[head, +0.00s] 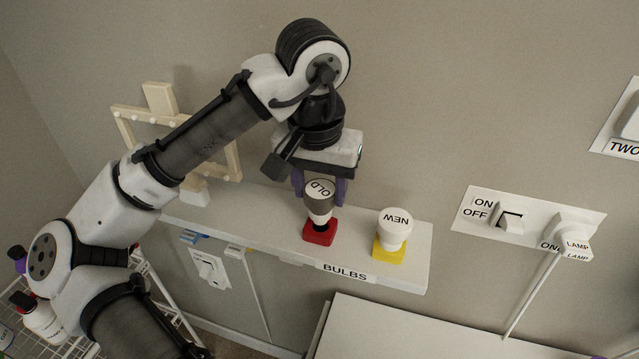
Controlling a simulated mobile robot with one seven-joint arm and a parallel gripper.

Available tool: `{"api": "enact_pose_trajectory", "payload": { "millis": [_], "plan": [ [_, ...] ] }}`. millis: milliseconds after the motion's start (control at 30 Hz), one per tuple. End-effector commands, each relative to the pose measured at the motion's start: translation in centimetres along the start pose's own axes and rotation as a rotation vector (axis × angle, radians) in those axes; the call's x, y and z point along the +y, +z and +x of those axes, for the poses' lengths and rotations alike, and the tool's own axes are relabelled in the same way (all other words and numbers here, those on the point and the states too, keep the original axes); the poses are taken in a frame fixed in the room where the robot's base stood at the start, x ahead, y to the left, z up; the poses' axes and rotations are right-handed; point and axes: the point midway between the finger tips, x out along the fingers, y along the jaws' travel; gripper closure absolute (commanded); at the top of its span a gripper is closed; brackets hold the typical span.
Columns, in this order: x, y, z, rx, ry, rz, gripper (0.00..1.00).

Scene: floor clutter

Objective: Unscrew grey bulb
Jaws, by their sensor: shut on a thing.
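The grey bulb marked OLD (319,207) stands upright at a red base (320,233) on the white shelf labelled BULBS (270,219). The fingers are partly hidden behind the bulb's top. Whether the bulb's lower end is seated in the red base or just above it is hard to tell.
A white bulb marked NEW (395,226) stands in a yellow base (389,250) close to the right. A switch panel (510,218) with a lamp plug (572,230) is on the wall at right. A wooden peg rack (160,115) is behind my arm. A wire rack (60,325) stands lower left.

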Motion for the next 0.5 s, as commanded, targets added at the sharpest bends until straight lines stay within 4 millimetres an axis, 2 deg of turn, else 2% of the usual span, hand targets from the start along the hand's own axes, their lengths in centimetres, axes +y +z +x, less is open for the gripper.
{"api": "enact_pose_trajectory", "payload": {
  "millis": [500],
  "plan": [
    [0.0, 0.2, 1.4, 0.000, 0.000, 0.001, 0.57]
  ]
}}
